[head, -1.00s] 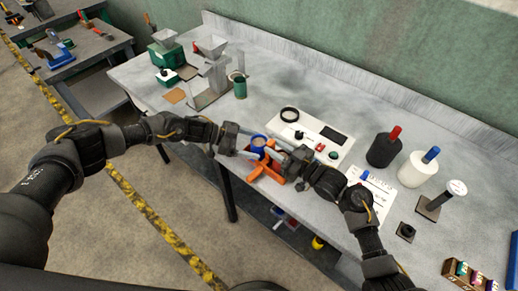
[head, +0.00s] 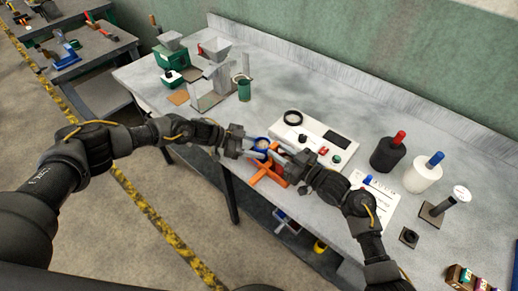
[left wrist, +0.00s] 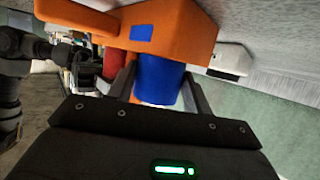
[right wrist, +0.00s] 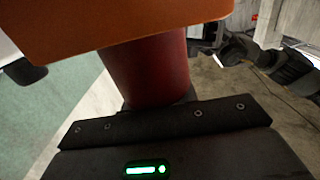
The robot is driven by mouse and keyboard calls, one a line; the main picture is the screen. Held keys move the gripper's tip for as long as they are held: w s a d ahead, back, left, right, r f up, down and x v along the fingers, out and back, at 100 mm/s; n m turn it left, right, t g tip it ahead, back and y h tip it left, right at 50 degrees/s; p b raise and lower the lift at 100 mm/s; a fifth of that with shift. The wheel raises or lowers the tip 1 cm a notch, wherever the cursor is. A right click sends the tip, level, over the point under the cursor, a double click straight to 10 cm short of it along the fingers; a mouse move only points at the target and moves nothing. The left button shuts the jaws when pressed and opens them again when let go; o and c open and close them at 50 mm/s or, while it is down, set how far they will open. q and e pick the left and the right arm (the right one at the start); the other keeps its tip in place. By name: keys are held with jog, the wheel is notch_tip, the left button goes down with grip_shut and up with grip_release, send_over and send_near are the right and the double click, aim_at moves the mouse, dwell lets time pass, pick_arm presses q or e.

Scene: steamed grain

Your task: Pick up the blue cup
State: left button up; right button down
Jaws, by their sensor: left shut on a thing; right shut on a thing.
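The blue cup (head: 262,144) shows in the head view as a blue rim with pale contents. My left gripper (head: 257,150) is shut around it. In the left wrist view the cup (left wrist: 157,80) is a plain blue cylinder between the two fingers, against an orange holder (left wrist: 180,22) with a blue patch. My right gripper (head: 284,157) is shut on a red cylinder (right wrist: 147,70) under the orange holder (right wrist: 120,20) in the right wrist view. Whether the cup touches the holder is unclear.
The holder is at the table's front edge (head: 230,155). A white panel with knobs (head: 325,140) lies just behind the grippers. Black (head: 387,153) and white (head: 422,173) bottles stand at right.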

jog(key=c, duration=1)
grip_release()
pick_arm(q)
notch_tip(320, 180, up, 18)
pick_arm(e)
jog(key=shift+d, duration=0.1)
jog(key=v, duration=1.1)
jog(key=shift+s+d, duration=0.3)
pick_arm(q)
jog(key=shift+d, duration=0.1)
